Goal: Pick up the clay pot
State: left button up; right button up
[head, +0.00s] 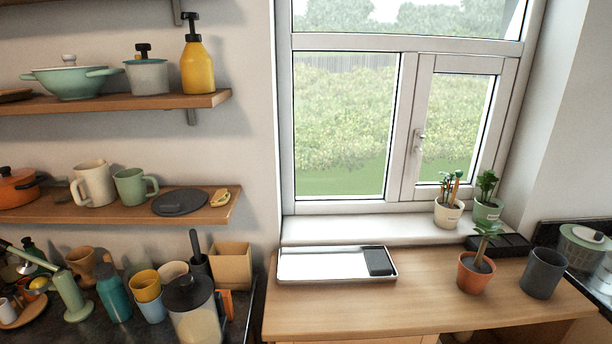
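The clay pot (474,279) is terracotta orange, with dark soil and a small green-leaved plant in it. It stands upright on the wooden counter in the right half of the head view. A dark grey cup-shaped pot (542,273) stands just to its right, with a narrow gap between them. Neither of my grippers shows in the head view.
A white tray (310,264) with a dark item on it lies left of the clay pot, with bare counter between. Two potted plants (448,212) stand on the sill behind. A black tray (510,245) is behind the pot. The left counter is crowded with kitchenware.

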aim_at(472, 282)
jog(key=z, duration=1.6)
jog(key=k, duration=1.05)
jog(key=z, duration=1.5)
jog(key=i, duration=1.85)
jog(key=u, duration=0.3)
jog(key=i, duration=0.95)
jog(key=u, duration=1.5)
jog(key=i, duration=0.75)
jog(key=u, duration=0.6)
